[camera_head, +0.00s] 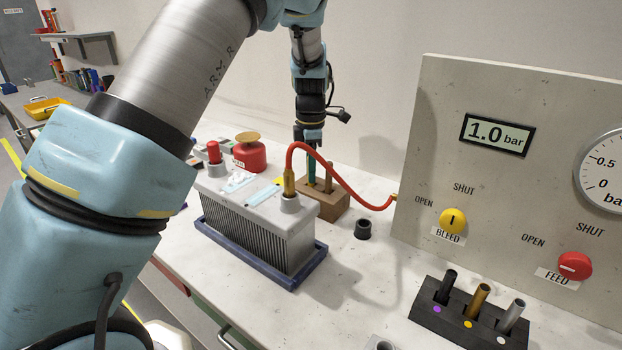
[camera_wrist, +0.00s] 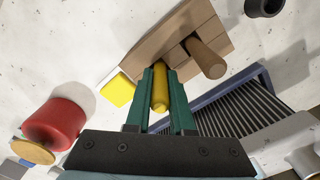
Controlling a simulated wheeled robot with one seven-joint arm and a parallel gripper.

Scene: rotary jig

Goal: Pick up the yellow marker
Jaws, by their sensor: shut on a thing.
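The yellow marker (camera_wrist: 160,88) is between the green fingers of my gripper (camera_wrist: 163,85) in the wrist view, and the fingers are shut on it. Its far end meets the brown wooden block (camera_wrist: 150,55); I cannot tell how deep it sits in its hole. In the head view my gripper (camera_head: 311,165) points down at the block (camera_head: 333,203), behind the grey ribbed unit, and the fingers hide most of the marker. A brown peg (camera_wrist: 207,58) stands in the block beside the marker.
The grey ribbed unit (camera_head: 255,225) in a blue tray (camera_head: 293,281) stands close in front, with a red hose (camera_head: 340,176) arching near my gripper. A red can (camera_head: 249,155) is left, a black cup (camera_head: 363,229) right. A rack (camera_head: 450,320) and gauge panel (camera_head: 500,110) stand further right.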

